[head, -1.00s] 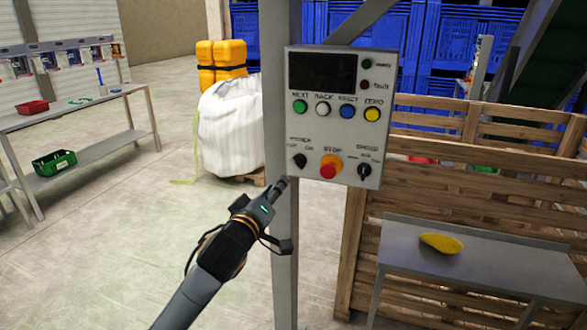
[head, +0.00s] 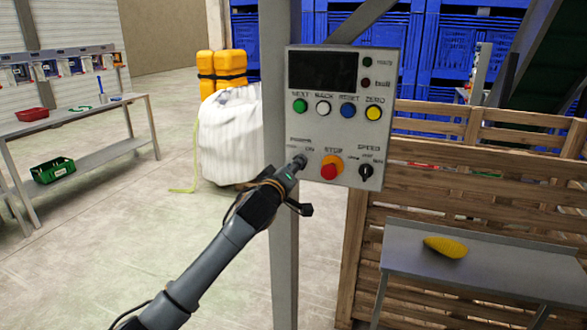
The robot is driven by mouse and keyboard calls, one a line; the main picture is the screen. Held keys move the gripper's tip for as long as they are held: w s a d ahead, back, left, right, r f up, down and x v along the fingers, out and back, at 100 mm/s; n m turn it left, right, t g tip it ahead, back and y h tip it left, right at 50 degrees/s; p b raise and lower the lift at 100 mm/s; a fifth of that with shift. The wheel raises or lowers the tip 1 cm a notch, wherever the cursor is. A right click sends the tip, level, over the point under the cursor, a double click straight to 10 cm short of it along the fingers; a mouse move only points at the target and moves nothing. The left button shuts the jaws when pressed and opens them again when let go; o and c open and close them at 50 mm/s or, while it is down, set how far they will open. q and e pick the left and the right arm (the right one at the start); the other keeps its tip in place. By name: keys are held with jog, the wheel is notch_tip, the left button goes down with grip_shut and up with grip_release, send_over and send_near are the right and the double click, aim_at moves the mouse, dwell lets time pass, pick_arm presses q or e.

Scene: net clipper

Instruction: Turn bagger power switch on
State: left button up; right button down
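The grey control panel (head: 340,115) is mounted on a metal post. Its power switch, at the lower left under the POWER label (head: 299,140), is hidden behind a fingertip. The ON label (head: 310,149) shows just above that fingertip. My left gripper (head: 303,184) comes in from the lower left. It looks open, with one finger pointing up over the switch spot and the other lower, by the post. I cannot tell whether the fingertip touches the switch. My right gripper is not in view.
A red stop button (head: 330,168) on a yellow-orange base sits just right of the fingertip. A black speed knob (head: 366,172) is further right. Four coloured buttons and a dark screen (head: 322,71) are above. A wooden crate (head: 470,185) and a small metal table (head: 490,268) stand at right.

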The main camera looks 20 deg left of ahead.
pick_arm(q)
grip_shut()
jog(key=shift+d+m+p, duration=0.2)
jog(key=shift+m+p, duration=2.25)
jog(key=shift+m, duration=2)
jog(key=shift+d+m+p, duration=0.2)
jog(key=shift+m+p, duration=2.2)
jog(key=shift+m, duration=2.05)
